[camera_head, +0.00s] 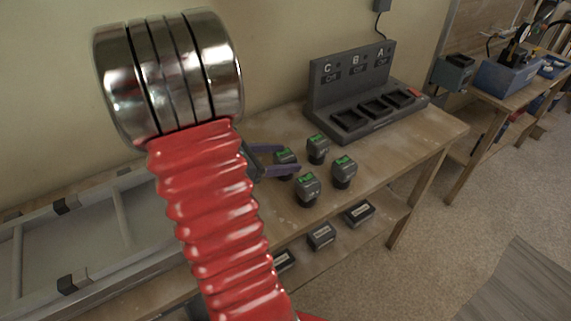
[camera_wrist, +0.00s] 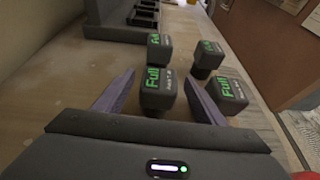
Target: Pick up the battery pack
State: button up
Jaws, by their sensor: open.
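Several dark grey battery packs with green "Full" labels stand upright on the wooden workbench (camera_head: 408,137). One battery pack (camera_head: 284,157) lies between the two purple fingers of my gripper (camera_head: 290,160) in the head view. The wrist view shows my gripper (camera_wrist: 159,79) open, with a finger on either side of this pack (camera_wrist: 158,92). A small gap shows beside the left finger; I cannot tell whether the right finger touches it. The other packs are at the back (camera_head: 317,147), front (camera_head: 307,187) and right (camera_head: 344,170) of the group. Part of the nearest pack is hidden by a finger in the head view.
A dark charging station (camera_head: 350,118) with bays marked C, B and A stands behind the packs against the wall. Several black boxes (camera_head: 321,236) lie on the lower shelf. A grey tray-like frame (camera_head: 90,235) is at the left. A second bench with a blue bin (camera_head: 508,75) stands right.

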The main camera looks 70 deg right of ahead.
aim_at(296, 157)
jog(key=shift+x, duration=2.6)
jog(key=shift+c, duration=0.6)
jog(key=c, duration=1.3)
